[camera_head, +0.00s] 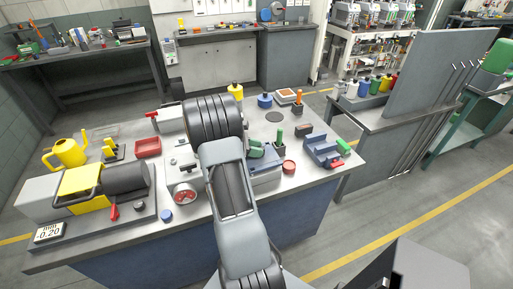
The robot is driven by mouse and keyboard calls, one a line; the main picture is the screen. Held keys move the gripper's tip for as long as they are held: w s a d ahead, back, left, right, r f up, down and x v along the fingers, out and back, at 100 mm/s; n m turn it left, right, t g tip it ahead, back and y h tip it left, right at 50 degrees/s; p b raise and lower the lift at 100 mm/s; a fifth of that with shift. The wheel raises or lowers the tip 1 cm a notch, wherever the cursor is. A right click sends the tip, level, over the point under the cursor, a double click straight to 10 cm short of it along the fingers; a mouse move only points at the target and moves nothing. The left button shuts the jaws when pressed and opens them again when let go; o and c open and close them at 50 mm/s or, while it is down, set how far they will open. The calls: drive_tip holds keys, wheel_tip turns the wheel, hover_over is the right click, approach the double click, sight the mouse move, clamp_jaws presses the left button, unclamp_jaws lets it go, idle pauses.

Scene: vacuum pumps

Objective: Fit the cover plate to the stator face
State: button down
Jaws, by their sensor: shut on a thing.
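My arm reaches over the middle of the workbench (330,178), and its forearm hides what lies behind it. My gripper does not show; it is out of sight behind the arm. No cover plate can be made out. A pump with a yellow middle (81,180) and a dark cylindrical body lies on a grey base at the left. A grey metal unit with a red round part (184,196) stands just left of my forearm. A grey block (266,176) shows partly at its right. I cannot tell which part is the stator face.
A blue holder (322,150), a red round tin (289,167) and a green-handled tool (279,137) are at the right.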

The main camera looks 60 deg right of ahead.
drive_tip(key=shift+f+b, duration=0.4)
drive_tip(key=shift+f, duration=0.45)
drive_tip(key=shift+f, duration=0.3)
idle(0.4)
drive_tip(key=c, duration=0.7)
unclamp_jaws()
drive_tip(key=shift+f, duration=0.1)
drive_tip(key=b+v, duration=0.1)
drive_tip(key=v, duration=0.6)
drive_tip(key=shift+w+a+b, duration=0.1)
drive_tip(key=shift+a+b, duration=0.1)
drive_tip(key=shift+b, duration=0.1)
